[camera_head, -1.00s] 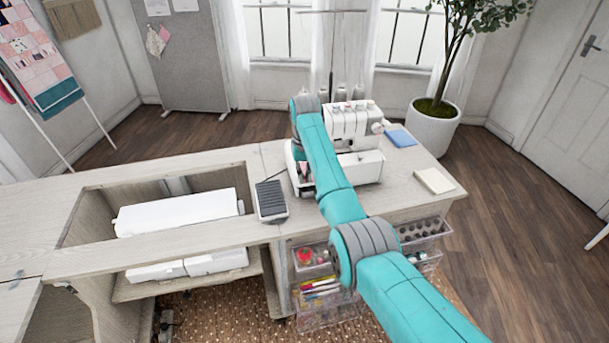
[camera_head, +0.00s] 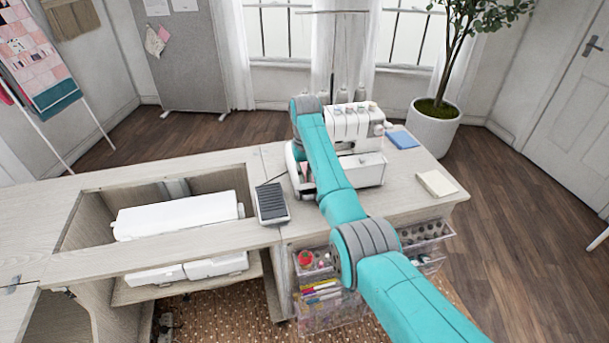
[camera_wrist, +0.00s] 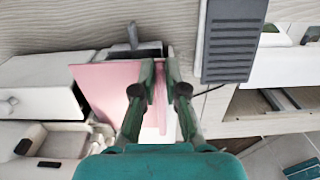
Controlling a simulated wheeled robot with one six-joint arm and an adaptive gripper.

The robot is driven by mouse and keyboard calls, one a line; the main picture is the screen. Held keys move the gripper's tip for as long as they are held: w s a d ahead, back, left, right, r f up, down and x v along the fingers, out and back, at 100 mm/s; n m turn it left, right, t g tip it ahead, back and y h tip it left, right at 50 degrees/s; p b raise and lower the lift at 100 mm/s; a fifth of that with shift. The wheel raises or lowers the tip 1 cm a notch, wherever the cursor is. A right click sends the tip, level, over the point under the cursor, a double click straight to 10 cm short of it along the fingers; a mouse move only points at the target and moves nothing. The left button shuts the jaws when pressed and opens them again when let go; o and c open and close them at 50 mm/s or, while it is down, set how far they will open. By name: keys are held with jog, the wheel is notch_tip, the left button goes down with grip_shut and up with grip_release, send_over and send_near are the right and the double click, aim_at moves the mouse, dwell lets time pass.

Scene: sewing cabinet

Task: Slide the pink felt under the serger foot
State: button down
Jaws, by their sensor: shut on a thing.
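The pink felt (camera_wrist: 112,90) is a flat sheet in the wrist view, lying at the serger's bed. My gripper (camera_wrist: 158,70) is shut on the felt's near right part, with the fingers on either side of it. The white serger (camera_head: 354,124) stands on the cabinet top; its body also shows at the left of the wrist view (camera_wrist: 40,95). A dark grey part of the machine (camera_wrist: 134,44) is beyond the felt's edge. In the head view my arm covers most of the felt and my gripper. I cannot tell whether the felt is under the foot.
A grey foot pedal (camera_head: 271,203) rests on the cabinet top (camera_head: 300,226), left of the serger. A blue pad (camera_head: 402,140) and a cream pad (camera_head: 437,184) lie to the right. A white machine (camera_head: 178,213) sits in the open well at left.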

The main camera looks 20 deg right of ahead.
jog(key=shift+d+f, duration=0.1)
dwell(0.3)
jog(key=c, duration=1.1)
grip_release()
jog(key=shift+c, duration=0.2)
